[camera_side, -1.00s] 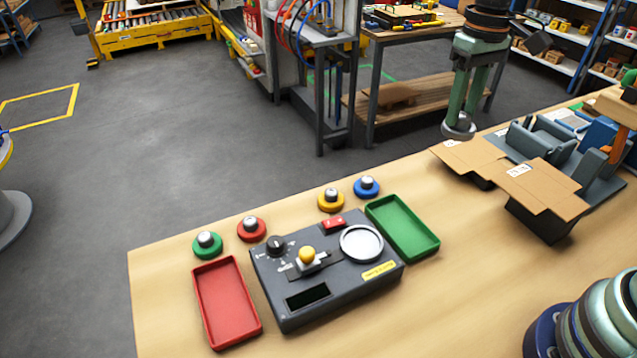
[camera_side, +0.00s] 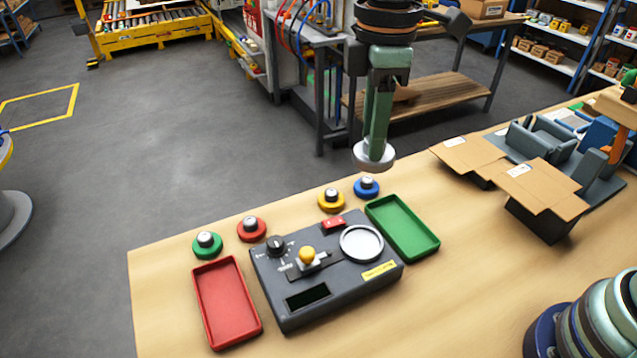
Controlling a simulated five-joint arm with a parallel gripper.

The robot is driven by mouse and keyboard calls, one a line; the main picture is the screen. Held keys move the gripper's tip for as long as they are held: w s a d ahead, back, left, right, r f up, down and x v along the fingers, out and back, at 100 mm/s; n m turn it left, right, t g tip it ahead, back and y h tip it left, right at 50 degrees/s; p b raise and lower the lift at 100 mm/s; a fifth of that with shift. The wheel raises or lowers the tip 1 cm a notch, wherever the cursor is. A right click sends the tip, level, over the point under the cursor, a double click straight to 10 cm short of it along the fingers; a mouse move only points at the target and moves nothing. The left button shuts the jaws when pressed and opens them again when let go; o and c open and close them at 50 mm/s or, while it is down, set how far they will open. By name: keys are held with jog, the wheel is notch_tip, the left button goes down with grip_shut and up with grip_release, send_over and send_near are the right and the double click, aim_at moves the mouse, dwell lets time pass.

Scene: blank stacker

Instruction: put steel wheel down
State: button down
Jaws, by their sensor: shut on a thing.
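My gripper (camera_side: 376,140) is shut on the steel wheel (camera_side: 374,157), a pale grey disc at the lower end of its green fingers. The wheel appears to hang in the air, above and behind the blue knobbed disc at the table's far edge. A dark grey device (camera_side: 325,270) stands on the table, with a round pale pan (camera_side: 361,243), a yellow-topped lever (camera_side: 307,254), a black dial and a red button. A green tray (camera_side: 402,228) lies right of the device. A red tray (camera_side: 227,303) lies left of it.
Green (camera_side: 207,245), red (camera_side: 251,229), yellow (camera_side: 331,200) and blue (camera_side: 367,187) discs with silver knobs line the table's far edge. An open cardboard box (camera_side: 542,195) and grey fixtures stand on the right.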

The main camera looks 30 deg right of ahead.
notch_tip(320, 180, down, 18)
jog(key=shift+r, duration=0.15)
dwell(0.3)
jog(key=shift+f, duration=0.35)
jog(key=c, duration=0.5)
grip_release()
